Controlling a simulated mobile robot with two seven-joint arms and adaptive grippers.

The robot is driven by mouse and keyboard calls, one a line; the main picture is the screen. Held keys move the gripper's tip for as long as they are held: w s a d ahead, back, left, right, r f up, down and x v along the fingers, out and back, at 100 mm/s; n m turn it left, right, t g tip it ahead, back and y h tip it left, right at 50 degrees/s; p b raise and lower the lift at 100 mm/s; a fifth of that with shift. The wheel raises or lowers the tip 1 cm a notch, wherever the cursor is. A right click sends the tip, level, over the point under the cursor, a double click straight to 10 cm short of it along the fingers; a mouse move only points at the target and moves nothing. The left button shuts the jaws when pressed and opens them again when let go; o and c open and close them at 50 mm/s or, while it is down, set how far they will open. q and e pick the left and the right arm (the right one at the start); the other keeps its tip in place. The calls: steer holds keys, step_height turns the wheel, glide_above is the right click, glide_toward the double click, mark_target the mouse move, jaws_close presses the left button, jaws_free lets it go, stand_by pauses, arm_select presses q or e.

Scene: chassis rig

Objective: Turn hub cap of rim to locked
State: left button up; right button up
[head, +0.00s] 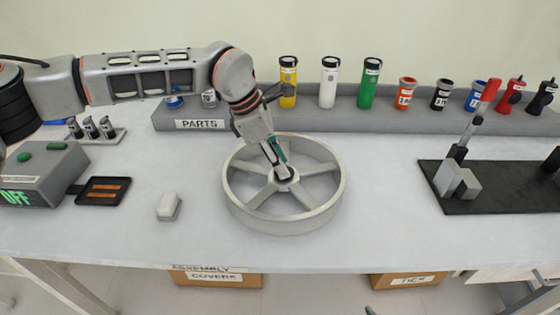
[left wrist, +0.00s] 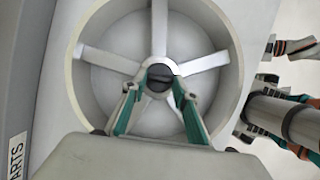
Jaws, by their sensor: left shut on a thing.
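The grey wheel rim (head: 332,203) lies flat on the table, its spokes meeting at a central hub. The hub cap (left wrist: 159,79) is a small dark round piece with a slot across it, at the hub in the left wrist view. My left gripper (head: 281,175) reaches down onto the hub; it also shows in the left wrist view (left wrist: 159,84). Its green-sided fingers are shut on the hub cap, one on each side. In the head view the fingers partly hide the cap.
A white block (head: 169,206) lies left of the rim. A grey control box (head: 42,175) reading OFF stands far left. A grey parts shelf (head: 228,115) with bottles and cups runs behind. A black base (head: 478,202) with a red-handled lever is at right.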

arm_select(q)
steer(key=shift+w+m+g, duration=0.1)
steer(key=shift+m+g, duration=0.2)
steer(key=shift+m, duration=0.6)
arm_select(e)
steer(key=shift+w+r, duration=0.15)
steer(key=shift+w, duration=0.05)
arm_select(q)
steer(key=o, duration=1.1)
steer(key=v, duration=1.2)
steer(key=shift+d+r, duration=0.1)
steer(key=shift+r, duration=0.1)
